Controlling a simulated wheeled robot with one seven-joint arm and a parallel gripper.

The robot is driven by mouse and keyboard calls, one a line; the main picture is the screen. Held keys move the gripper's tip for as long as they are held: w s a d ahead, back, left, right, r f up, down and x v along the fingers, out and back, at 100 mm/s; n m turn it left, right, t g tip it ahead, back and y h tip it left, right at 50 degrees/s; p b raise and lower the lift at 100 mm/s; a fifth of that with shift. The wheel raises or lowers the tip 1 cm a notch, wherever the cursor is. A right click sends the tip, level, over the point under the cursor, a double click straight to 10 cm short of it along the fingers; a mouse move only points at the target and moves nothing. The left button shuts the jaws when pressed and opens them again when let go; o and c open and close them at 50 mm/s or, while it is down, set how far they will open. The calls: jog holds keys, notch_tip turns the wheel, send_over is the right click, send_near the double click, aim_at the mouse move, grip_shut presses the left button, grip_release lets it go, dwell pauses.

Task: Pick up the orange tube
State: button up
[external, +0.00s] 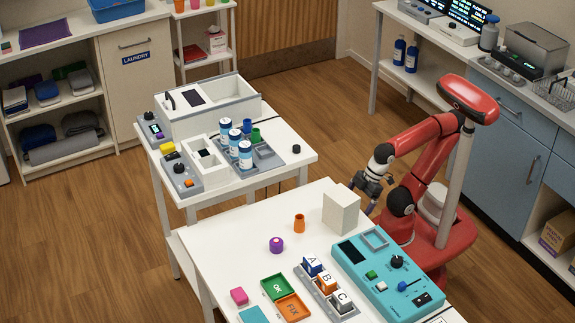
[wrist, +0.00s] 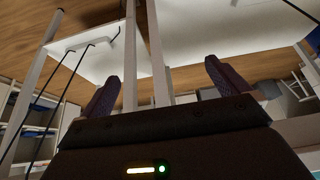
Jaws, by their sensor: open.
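A small orange tube (external: 299,223) stands upright on the near white table, between a purple round piece and a pale block. My gripper (external: 372,187) hangs beyond the table's far right edge, below my red arm, to the right of the pale block and apart from the tube. In the wrist view my gripper (wrist: 160,88) shows two dark purple fingers spread wide with nothing held between them. The wrist view looks at the underside and legs of white tables, and the orange tube does not show there.
The pale block (external: 342,212) stands between the tube and my gripper. A purple piece (external: 277,245), a teal panel (external: 392,272), a block rack (external: 326,293), a green tray (external: 277,287) and an orange tray (external: 293,308) share the near table (external: 222,255). Its left far part is clear.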

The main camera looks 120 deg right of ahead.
dwell(0.3)
jog(key=c, duration=1)
jog(key=shift+c, duration=0.2)
notch_tip(320, 180, up, 29)
jog(key=n+g+y, duration=0.2)
jog(key=n+y, duration=0.3)
jog(key=n, duration=0.6)
send_over(299, 226)
jog(key=s+d, duration=0.3)
jog(key=d, duration=0.1)
jog(key=shift+w+a+f, duration=0.1)
jog(key=shift+w+f, duration=0.05)
jog(key=shift+f, duration=1.45)
jog(key=shift+w+f, duration=0.1)
jog(key=shift+f, duration=1.5)
jog(key=shift+b+x, duration=0.8)
jog(key=shift+x, duration=2.95)
